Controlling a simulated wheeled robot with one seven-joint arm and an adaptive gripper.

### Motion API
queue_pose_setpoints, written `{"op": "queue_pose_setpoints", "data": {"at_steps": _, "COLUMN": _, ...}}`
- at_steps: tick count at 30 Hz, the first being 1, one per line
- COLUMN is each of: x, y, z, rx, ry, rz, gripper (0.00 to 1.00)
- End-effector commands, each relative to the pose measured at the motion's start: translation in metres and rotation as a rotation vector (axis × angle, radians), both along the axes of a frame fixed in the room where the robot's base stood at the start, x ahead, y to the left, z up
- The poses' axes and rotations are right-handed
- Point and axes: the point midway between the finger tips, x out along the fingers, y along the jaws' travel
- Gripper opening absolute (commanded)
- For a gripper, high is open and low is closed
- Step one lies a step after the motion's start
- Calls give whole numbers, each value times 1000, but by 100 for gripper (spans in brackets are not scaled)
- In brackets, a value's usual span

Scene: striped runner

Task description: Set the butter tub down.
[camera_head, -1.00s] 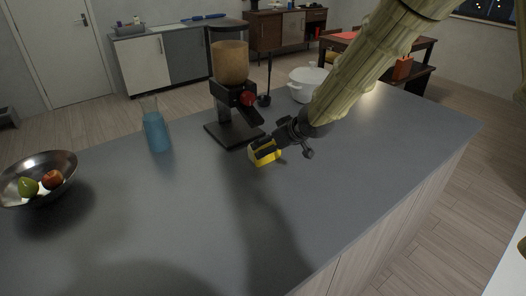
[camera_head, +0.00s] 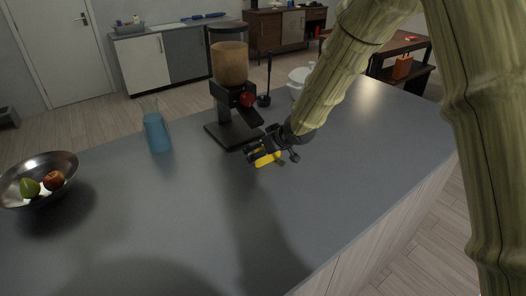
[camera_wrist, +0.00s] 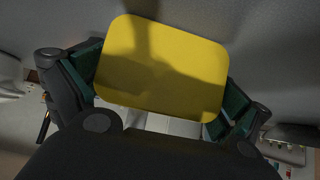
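The butter tub (camera_head: 268,159) is yellow and sits at my gripper, low over the grey counter. In the wrist view its flat yellow lid (camera_wrist: 163,68) fills the space between the two green finger pads, which lie against its opposite sides. My gripper (camera_head: 266,148) is shut on the tub. The dark fingers hide part of the tub in the head view. I cannot tell whether its underside touches the counter (camera_head: 190,225).
A dispenser (camera_head: 230,65) with a black base stands just behind my gripper. A blue-filled carafe (camera_head: 157,132) and a metal fruit bowl (camera_head: 64,160) are to the left. A white pot (camera_head: 298,78) is partly behind my arm. The counter's front middle is clear.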

Motion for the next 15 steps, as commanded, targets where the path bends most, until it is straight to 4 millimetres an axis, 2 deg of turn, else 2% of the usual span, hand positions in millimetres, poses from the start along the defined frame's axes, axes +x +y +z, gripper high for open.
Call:
{"op": "queue_pose_setpoints", "data": {"at_steps": 1, "x": 0, "y": 0, "z": 0, "rx": 0, "ry": 0, "rz": 0, "gripper": 89}}
{"op": "queue_pose_setpoints", "data": {"at_steps": 5, "x": 0, "y": 0, "z": 0, "rx": 0, "ry": 0, "rz": 0, "gripper": 65}}
{"op": "queue_pose_setpoints", "data": {"at_steps": 8, "x": 0, "y": 0, "z": 0, "rx": 1, "ry": -1, "rz": 0, "gripper": 56}}
{"op": "queue_pose_setpoints", "data": {"at_steps": 15, "x": 0, "y": 0, "z": 2, "rx": 1, "ry": -1, "rz": 0, "gripper": 56}}
